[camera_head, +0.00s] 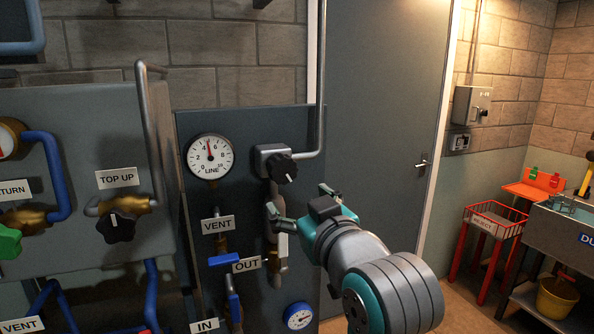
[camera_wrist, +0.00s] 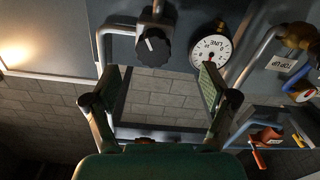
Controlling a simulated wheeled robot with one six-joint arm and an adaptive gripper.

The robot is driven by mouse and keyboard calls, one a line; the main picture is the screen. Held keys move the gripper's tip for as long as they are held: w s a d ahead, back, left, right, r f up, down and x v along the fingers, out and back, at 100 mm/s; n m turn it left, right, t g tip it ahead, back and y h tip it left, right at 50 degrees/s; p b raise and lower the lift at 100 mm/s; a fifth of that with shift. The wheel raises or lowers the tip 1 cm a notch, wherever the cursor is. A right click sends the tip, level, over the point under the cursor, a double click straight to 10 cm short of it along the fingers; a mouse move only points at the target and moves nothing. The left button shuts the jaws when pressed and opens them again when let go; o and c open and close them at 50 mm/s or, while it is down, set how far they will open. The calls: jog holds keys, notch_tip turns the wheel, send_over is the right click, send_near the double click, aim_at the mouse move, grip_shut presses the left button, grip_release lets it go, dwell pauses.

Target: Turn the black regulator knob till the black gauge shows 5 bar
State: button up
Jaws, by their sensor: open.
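The black regulator knob (camera_head: 284,168) sits on a grey valve body on the dark panel, with a white mark on its rim. The black-rimmed LINE gauge (camera_head: 210,155) is to its left; its red needle points nearly straight up, between 4 and 6, but I cannot read it exactly. My gripper (camera_head: 302,206) is open and empty, below the knob and apart from it in the head view. In the wrist view, which is upside down, the knob (camera_wrist: 153,46) shows above the gap between my fingertips (camera_wrist: 160,75), and the gauge (camera_wrist: 212,50) is to the right.
A second black knob (camera_head: 117,227) sits under the TOP UP label on the left panel. A grey pipe (camera_head: 318,90) runs up beside the regulator. A blue gauge (camera_head: 298,315) and a blue valve handle (camera_head: 224,259) are lower down. A grey door (camera_head: 385,100) stands to the right.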

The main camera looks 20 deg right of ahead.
aim_at(285, 173)
jog(key=w, duration=0.3)
jog(key=w+r, duration=0.1)
jog(key=w, duration=0.3)
jog(key=w+r, duration=0.1)
jog(key=w, duration=0.2)
jog(key=shift+w+d, duration=0.25)
jog(key=shift+d, duration=0.15)
jog(key=c, duration=1.2)
jog(key=shift+o, duration=0.2)
